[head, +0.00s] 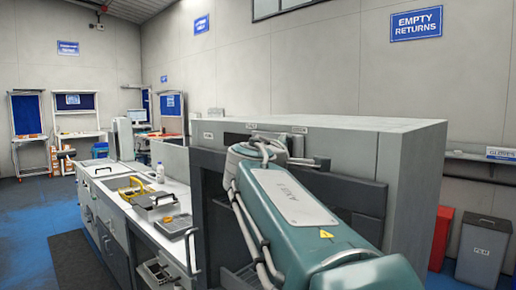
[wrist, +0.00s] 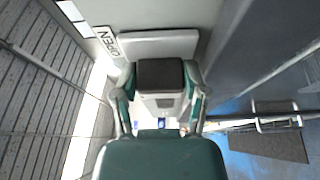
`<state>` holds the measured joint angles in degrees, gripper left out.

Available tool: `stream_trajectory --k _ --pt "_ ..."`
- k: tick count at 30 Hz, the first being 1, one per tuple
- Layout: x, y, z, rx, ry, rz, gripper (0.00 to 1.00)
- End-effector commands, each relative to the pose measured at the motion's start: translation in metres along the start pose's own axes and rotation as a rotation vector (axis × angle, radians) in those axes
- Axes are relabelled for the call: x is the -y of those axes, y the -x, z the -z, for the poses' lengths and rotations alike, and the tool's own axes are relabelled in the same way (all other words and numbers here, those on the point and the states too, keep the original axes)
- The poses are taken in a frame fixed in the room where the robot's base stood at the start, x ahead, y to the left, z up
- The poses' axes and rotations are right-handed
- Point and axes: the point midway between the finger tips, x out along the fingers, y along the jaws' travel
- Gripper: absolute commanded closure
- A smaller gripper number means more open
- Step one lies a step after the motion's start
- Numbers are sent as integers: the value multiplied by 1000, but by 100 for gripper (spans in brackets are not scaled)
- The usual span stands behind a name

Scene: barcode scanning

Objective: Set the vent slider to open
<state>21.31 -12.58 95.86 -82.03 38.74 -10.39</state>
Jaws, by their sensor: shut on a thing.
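In the wrist view, my gripper (wrist: 160,88) has its two teal and grey fingers on either side of a dark block (wrist: 160,72), which looks like the vent slider's knob. The fingers are shut on it. A label reading OPEN (wrist: 107,41) is just up and left of the block, beside a pale grey plate (wrist: 158,43). In the head view, the grey cabinet (head: 408,160) stands in front of me, with small labels along its top edge. My teal arm reaches to its front there and hides the fingers and the slider.
A white counter (head: 118,192) runs left of the cabinet, with a yellow-handled item (head: 134,188), a white bottle (head: 160,172) and trays on it. A red bin (head: 439,238) and a grey bin (head: 482,248) stand at the right. Blue floor is open at the left.

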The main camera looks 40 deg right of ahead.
Motion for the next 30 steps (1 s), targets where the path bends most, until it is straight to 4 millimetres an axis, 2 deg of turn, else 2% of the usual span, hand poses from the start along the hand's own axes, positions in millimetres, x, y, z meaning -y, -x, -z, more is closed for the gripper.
stream_trajectory --k 6,17,18,19,30 --pt "4 8 -14 -7 2 8 100" --pt "5 8 -18 -3 2 11 100" --pt "5 8 -18 -2 2 11 34" --pt "5 7 -18 -2 2 11 29" --pt "4 4 -20 -2 0 8 29"
